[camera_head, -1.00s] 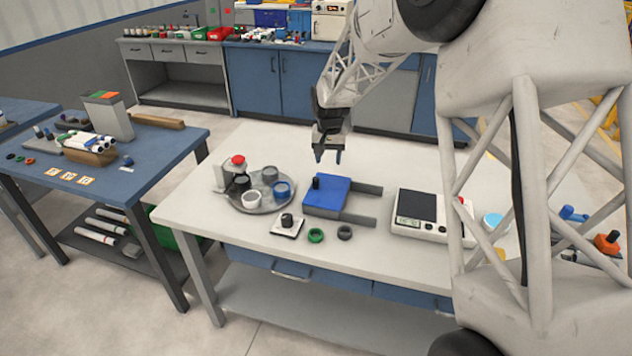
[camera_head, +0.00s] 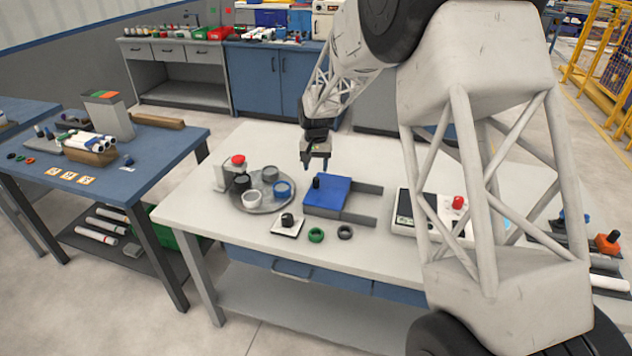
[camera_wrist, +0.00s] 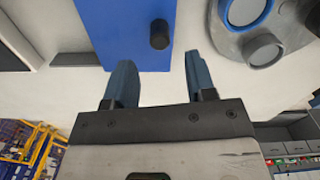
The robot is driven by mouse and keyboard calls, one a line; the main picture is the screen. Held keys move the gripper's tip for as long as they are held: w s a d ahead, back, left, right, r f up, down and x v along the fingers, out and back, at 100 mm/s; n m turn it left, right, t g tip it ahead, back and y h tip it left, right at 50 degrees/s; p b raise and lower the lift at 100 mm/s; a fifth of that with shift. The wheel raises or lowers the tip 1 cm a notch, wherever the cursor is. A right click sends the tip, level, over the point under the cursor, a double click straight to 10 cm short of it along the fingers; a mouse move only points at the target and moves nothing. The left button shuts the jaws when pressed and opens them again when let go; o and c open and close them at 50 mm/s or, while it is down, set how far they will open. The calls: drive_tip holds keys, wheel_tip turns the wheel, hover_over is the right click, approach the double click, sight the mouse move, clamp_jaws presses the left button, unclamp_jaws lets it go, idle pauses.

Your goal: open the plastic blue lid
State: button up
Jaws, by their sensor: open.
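The blue lid (camera_head: 332,190) is a flat square plate with a small black knob (camera_head: 316,183) near its left edge. It lies on a grey box with rails on the white table. In the wrist view the lid (camera_wrist: 125,25) is at the top and its knob (camera_wrist: 159,34) stands out beyond the fingertips. My gripper (camera_head: 315,167) hovers just behind and above the lid. Its two blue fingers are apart and empty in the wrist view (camera_wrist: 160,80). The knob lies past the gap between them, nearer the right finger. I see no contact.
Left of the lid, a round grey tray (camera_head: 262,208) holds several pipe caps and rings. In front lie a white plate with a black knob (camera_head: 287,225), a green ring (camera_head: 316,235) and a black ring (camera_head: 345,232). A scale (camera_head: 405,228) stands to the right.

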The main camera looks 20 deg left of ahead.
sight(316, 178)
drive_tip(key=shift+f, duration=3.4)
clamp_jaws()
